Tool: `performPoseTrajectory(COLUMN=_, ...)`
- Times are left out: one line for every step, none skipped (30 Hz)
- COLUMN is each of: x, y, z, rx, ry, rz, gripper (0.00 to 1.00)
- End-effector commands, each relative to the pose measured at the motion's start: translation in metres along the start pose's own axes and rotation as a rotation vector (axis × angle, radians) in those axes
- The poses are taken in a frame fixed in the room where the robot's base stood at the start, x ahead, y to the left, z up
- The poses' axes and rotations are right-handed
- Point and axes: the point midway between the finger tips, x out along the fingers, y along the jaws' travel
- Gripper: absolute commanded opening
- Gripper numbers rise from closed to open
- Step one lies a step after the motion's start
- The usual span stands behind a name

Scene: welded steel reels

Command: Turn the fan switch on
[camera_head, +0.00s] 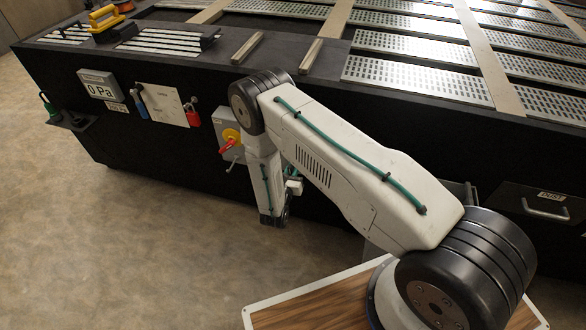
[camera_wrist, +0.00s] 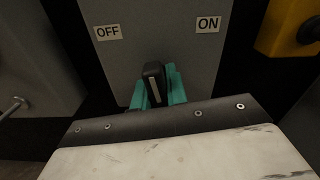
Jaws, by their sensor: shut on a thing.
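The fan switch is a grey panel (camera_wrist: 150,45) in the wrist view, with an OFF label (camera_wrist: 108,32) at upper left and an ON label (camera_wrist: 208,25) at upper right. Its black knob (camera_wrist: 152,72) carries a white line. The line stands nearly upright and leans slightly to the OFF side, between the labels. My gripper (camera_wrist: 156,90) has its teal fingers on either side of the knob and is shut on it. In the head view my arm hides the knob and most of my gripper.
A grey box with a red handle on yellow (camera_head: 230,140) is on the bench's dark front. A padlock (camera_head: 193,117) and a 0 Pa display (camera_head: 99,84) are further left. A yellow housing (camera_wrist: 288,28) is close at right in the wrist view. The floor at left is clear.

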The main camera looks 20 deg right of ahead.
Motion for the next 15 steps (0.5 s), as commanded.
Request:
performPoseTrajectory(x=-0.0006, y=-0.0005, z=-0.0003, rx=0.043, ry=0.001, rz=0.0, gripper=0.0)
performPoseTrajectory(x=-0.0006, y=-0.0006, z=-0.0003, rx=0.072, ry=0.001, rz=0.0, gripper=0.0)
performPoseTrajectory(x=-0.0006, y=-0.0008, z=-0.0003, rx=0.109, ry=0.001, rz=0.0, gripper=0.0)
performPoseTrajectory(x=-0.0006, y=-0.0009, z=-0.0003, rx=0.138, ry=0.001, rz=0.0, gripper=0.0)
performPoseTrajectory(x=-0.0006, y=-0.001, z=-0.0004, rx=0.167, ry=0.001, rz=0.0, gripper=0.0)
performPoseTrajectory(x=-0.0006, y=-0.0012, z=-0.0004, rx=0.204, ry=0.001, rz=0.0, gripper=0.0)
performPoseTrajectory(x=-0.0006, y=-0.0013, z=-0.0005, rx=0.232, ry=0.001, rz=0.0, gripper=0.0)
performPoseTrajectory(x=-0.0007, y=-0.0014, z=-0.0005, rx=0.26, ry=0.001, rz=0.0, gripper=0.0)
performPoseTrajectory(x=-0.0007, y=-0.0016, z=-0.0006, rx=0.296, ry=0.001, rz=0.0, gripper=0.0)
performPoseTrajectory(x=-0.0007, y=-0.0017, z=-0.0006, rx=0.323, ry=0.001, rz=0.0, gripper=0.0)
performPoseTrajectory(x=-0.0007, y=-0.0018, z=-0.0007, rx=0.349, ry=0.001, rz=0.0, gripper=0.0)
performPoseTrajectory(x=-0.0007, y=-0.0019, z=-0.0007, rx=0.383, ry=0.001, rz=0.0, gripper=0.0)
performPoseTrajectory(x=-0.0007, y=-0.002, z=-0.0008, rx=0.407, ry=0.001, rz=0.0, gripper=0.0)
performPoseTrajectory(x=-0.0007, y=-0.0022, z=-0.0009, rx=0.43, ry=0.001, rz=0.0, gripper=0.0)
performPoseTrajectory(x=-0.0008, y=-0.0023, z=-0.0009, rx=0.46, ry=0.001, rz=0.0, gripper=0.0)
